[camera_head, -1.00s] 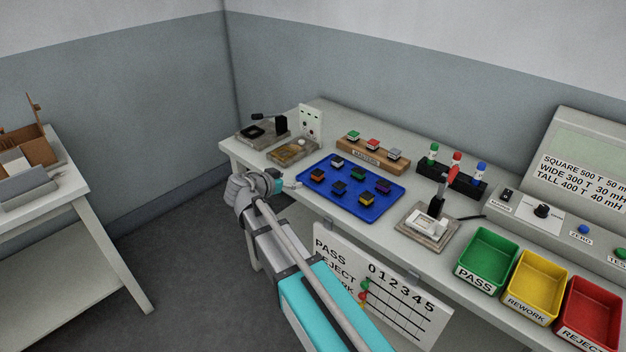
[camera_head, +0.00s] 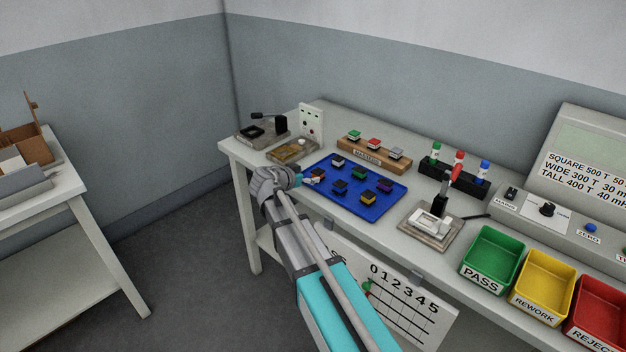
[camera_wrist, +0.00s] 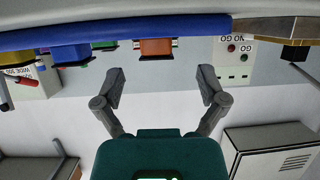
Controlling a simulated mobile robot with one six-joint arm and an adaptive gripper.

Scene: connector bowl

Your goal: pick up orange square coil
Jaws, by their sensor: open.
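The orange square coil (camera_wrist: 156,47) shows in the wrist view on the blue tray (camera_wrist: 100,38), between and beyond my fingertips. In the head view the coil is at the tray's left side, partly covered by my gripper's fingers. My gripper (camera_wrist: 161,78) is open and empty, with a finger on either side of the coil's line and a gap to it. In the head view my gripper is at the left edge of the blue tray (camera_head: 375,211), low beside the coil.
Several other coils stand on the tray, among them a yellow one (camera_head: 367,199) and a purple one (camera_head: 385,185). Behind it is a wooden masters block (camera_head: 375,152). A fixture (camera_head: 293,150) lies just left of the tray. Green, yellow and red bins stand at right.

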